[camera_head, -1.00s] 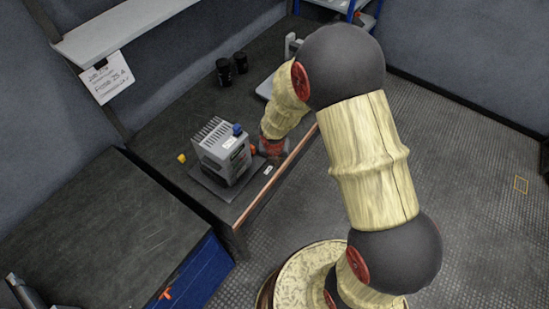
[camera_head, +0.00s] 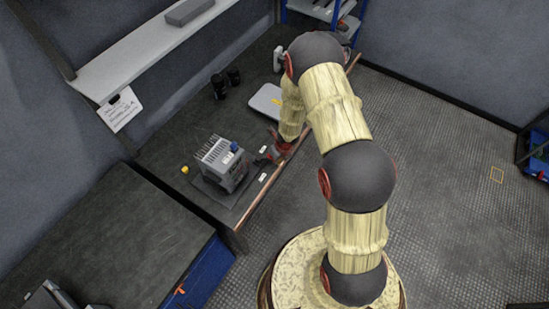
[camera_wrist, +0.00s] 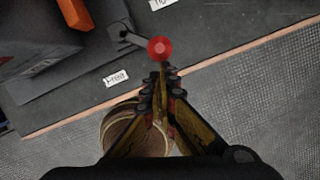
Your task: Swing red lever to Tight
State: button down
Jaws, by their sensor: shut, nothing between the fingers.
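The red lever shows in the wrist view as a round red knob (camera_wrist: 160,48) on a short dark arm, which runs left to a pivot beside the grey unit. The knob points toward the right of the picture, between two white labels. The upper label (camera_wrist: 162,3), cut by the frame edge, seems to begin "TIG"; the lower label (camera_wrist: 116,77) is hard to read. My gripper (camera_wrist: 164,72) is shut and empty, its fingertips just below the knob in the picture; whether they touch it I cannot tell. In the head view my gripper (camera_head: 268,154) is right of the grey finned unit (camera_head: 222,166).
The unit stands on a dark bench (camera_head: 165,140) with a copper-coloured front edge. Two black cylinders (camera_head: 226,82) and a pale tray (camera_head: 266,101) lie farther back. A small yellow object (camera_head: 185,170) is left of the unit.

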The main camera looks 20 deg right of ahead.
jog(key=n+p, duration=0.1)
jog(key=w+d+n+p, duration=0.1)
jog(key=shift+w+r+p, duration=0.2)
jog(key=shift+w+p, duration=0.05)
jog(key=shift+p, duration=0.05)
jog(key=shift+w+d+f+n+y+p, duration=0.15)
jog(key=shift+w+n+y+p, duration=0.15)
jog(key=shift+w+p, duration=0.4)
jog(key=shift+s, duration=0.1)
jog(key=shift+f, duration=0.1)
